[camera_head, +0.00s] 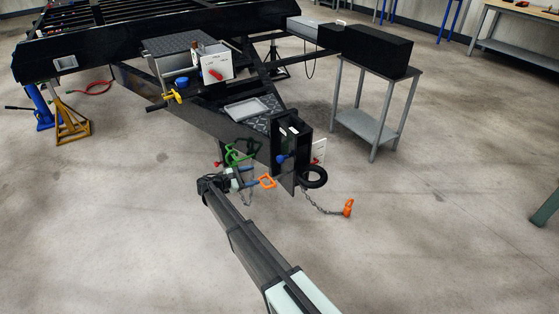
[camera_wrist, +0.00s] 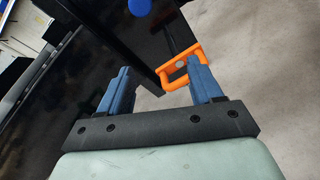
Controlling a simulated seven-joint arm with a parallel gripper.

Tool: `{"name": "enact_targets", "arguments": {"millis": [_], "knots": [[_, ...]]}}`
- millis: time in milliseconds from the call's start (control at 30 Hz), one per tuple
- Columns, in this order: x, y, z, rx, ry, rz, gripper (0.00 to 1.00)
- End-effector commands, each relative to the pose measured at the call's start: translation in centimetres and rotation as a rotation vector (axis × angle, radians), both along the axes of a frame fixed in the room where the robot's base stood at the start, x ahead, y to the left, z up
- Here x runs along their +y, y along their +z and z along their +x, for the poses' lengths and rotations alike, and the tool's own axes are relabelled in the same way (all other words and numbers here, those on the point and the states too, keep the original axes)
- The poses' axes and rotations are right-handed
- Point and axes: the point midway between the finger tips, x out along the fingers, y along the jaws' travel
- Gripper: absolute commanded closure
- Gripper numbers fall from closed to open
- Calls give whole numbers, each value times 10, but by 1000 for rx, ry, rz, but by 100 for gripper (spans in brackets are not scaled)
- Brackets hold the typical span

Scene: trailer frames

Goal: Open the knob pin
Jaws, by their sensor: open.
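A round blue knob (camera_head: 281,159) sits on the side of the black coupler post at the front of the trailer frame; it may be the knob pin. It shows partly at the top edge of the wrist view (camera_wrist: 140,6). An orange loop handle (camera_head: 266,177) sticks out low beside the post and also shows in the wrist view (camera_wrist: 197,50). My gripper (camera_head: 249,176) is open and empty, its blue fingers pointing toward the post. In the wrist view (camera_wrist: 158,68), the right finger overlaps the orange handle; I cannot tell whether they touch. The blue knob is ahead of the fingers.
A green clamp-like part (camera_head: 233,154) is close above my gripper. A black ring (camera_head: 314,177) and a chain with an orange hook (camera_head: 348,208) are to the right. A grey side table (camera_head: 361,126) carries a black box (camera_head: 377,52).

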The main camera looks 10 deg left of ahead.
Motion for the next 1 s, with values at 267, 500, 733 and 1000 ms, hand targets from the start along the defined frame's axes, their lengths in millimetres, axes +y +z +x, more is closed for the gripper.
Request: {"name": "enact_targets", "arguments": {"millis": [267, 500, 733, 1000], "knots": [[-3, 38, 3, 161, 23, -421, 35], [-6, 38, 1, 294, 27, -537, 35], [-17, 38, 12, 311, 29, -550, 35], [-51, 37, 41, 311, 28, -548, 35]]}}
